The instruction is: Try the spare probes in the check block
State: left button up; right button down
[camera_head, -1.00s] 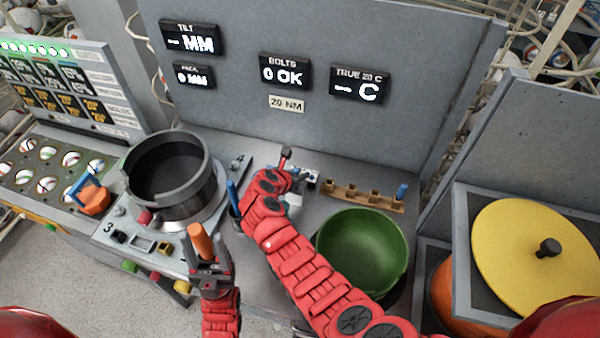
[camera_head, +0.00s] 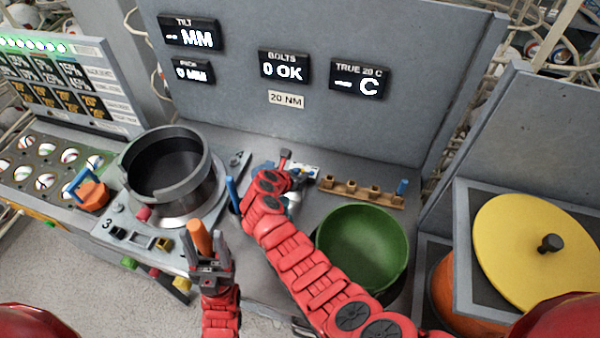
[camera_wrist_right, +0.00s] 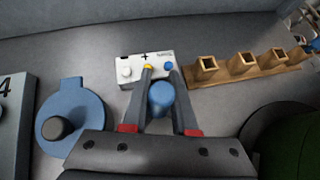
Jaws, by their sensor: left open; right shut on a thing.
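The white check block (camera_wrist_right: 146,68) with a plus mark lies on the bench ahead of my right gripper (camera_wrist_right: 160,76). It also shows in the head view (camera_head: 307,170), partly hidden by my right arm. A white knob, a yellow spot and a blue top show on it. My right gripper (camera_head: 285,168) is shut on a blue probe (camera_wrist_right: 160,98), close to the block; I cannot tell whether they touch. The wooden rack (camera_wrist_right: 235,75) has empty sockets and, in the head view, a blue probe (camera_head: 402,187) at its right end. My left gripper (camera_head: 208,244) is open beside an orange handle (camera_head: 199,234).
A green bowl (camera_head: 362,245) stands right of my right arm. A dark open pot (camera_head: 165,168) stands left. A blue round piece with a dark knob (camera_wrist_right: 72,118) lies left of my right gripper. A yellow lid (camera_head: 535,255) is far right. The panel (camera_head: 330,40) stands behind.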

jog(key=c, duration=0.6)
grip_release()
jog(key=shift+f, duration=0.25)
